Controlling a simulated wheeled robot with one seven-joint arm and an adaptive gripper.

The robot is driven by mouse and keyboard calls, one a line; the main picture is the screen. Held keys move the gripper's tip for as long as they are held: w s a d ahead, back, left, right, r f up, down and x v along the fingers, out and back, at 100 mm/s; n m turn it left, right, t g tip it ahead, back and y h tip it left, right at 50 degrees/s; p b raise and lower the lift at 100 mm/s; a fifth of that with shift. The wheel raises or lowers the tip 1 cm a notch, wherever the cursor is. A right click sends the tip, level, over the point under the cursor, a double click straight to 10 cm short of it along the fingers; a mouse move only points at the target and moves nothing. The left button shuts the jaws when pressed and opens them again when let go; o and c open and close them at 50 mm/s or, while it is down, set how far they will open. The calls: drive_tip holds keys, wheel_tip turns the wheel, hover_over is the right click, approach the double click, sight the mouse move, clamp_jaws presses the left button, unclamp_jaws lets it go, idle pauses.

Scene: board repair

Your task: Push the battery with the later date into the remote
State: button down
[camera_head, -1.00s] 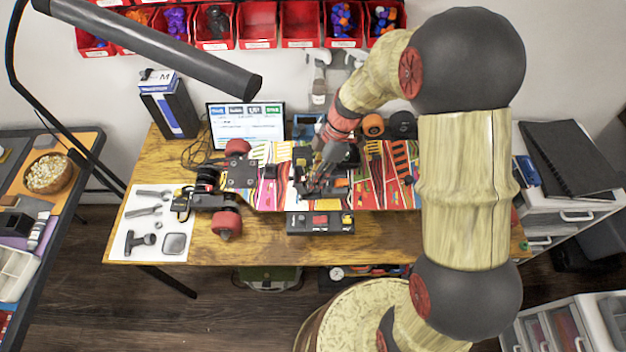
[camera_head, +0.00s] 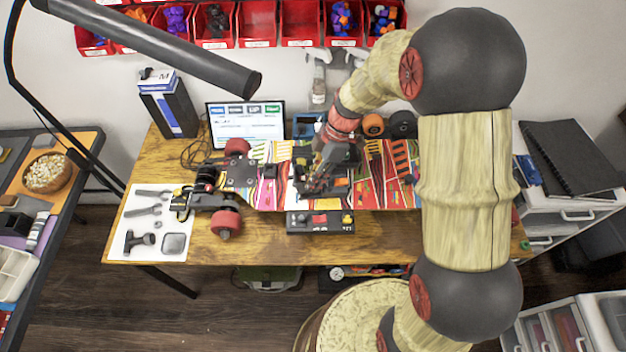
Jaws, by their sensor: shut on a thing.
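My gripper (camera_head: 316,184) points down over the middle of the patterned skateboard deck (camera_head: 268,195). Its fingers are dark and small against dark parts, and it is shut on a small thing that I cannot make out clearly. A dark box-like unit (camera_head: 298,223) with red and yellow parts on top sits at the deck's front edge, just in front of my gripper. I cannot tell whether it is the remote. No battery or printed date can be made out at this size. Some of the area under the gripper is hidden by my wrist.
The deck lies on a wooden table (camera_head: 262,247), with red wheels at its left end. Tools lie on a white sheet (camera_head: 127,215) at left. The table's front strip is mostly clear.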

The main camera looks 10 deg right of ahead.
drive_tip(key=shift+f, duration=0.1)
drive_tip(key=c, duration=1.7)
unclamp_jaws()
drive_tip(key=shift+o, duration=0.8)
drive_tip(key=shift+o, duration=0.8)
drive_tip(key=shift+r+p, duration=0.65)
drive_tip(key=shift+r, duration=1)
wheel_tip(320, 180, up, 6)
drive_tip(key=p, duration=0.2)
drive_tip(key=shift+f+p, duration=0.1)
drive_tip(key=shift+p, duration=0.3)
